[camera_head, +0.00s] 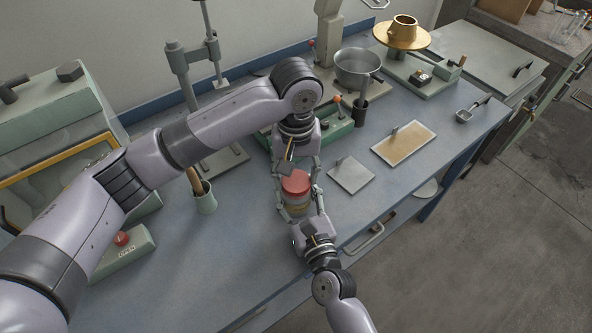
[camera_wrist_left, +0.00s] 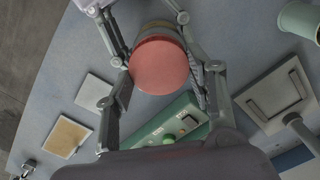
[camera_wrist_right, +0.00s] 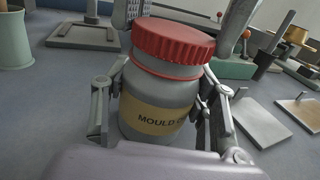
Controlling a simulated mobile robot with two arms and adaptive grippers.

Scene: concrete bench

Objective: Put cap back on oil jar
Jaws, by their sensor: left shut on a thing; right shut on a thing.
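The oil jar (camera_wrist_right: 157,105) is a grey jar with a tan label reading "MOULD O…", standing upright on the blue bench. Its red ribbed cap (camera_wrist_right: 173,42) is at the jar's mouth, looking slightly tilted. A grey band and a thin red ring show below it; I cannot tell whether the cap is seated. In the head view the cap (camera_head: 295,183) is between the fingers of my left gripper (camera_head: 298,174), which comes from above and is shut on it. My right gripper (camera_head: 301,207) is shut around the jar body from the front. The left wrist view shows the cap's round top (camera_wrist_left: 158,66).
A green cup (camera_head: 205,198) with a wooden-handled tool stands to the left. A grey plate (camera_head: 351,175) and a tan-topped plate (camera_head: 404,144) lie to the right.

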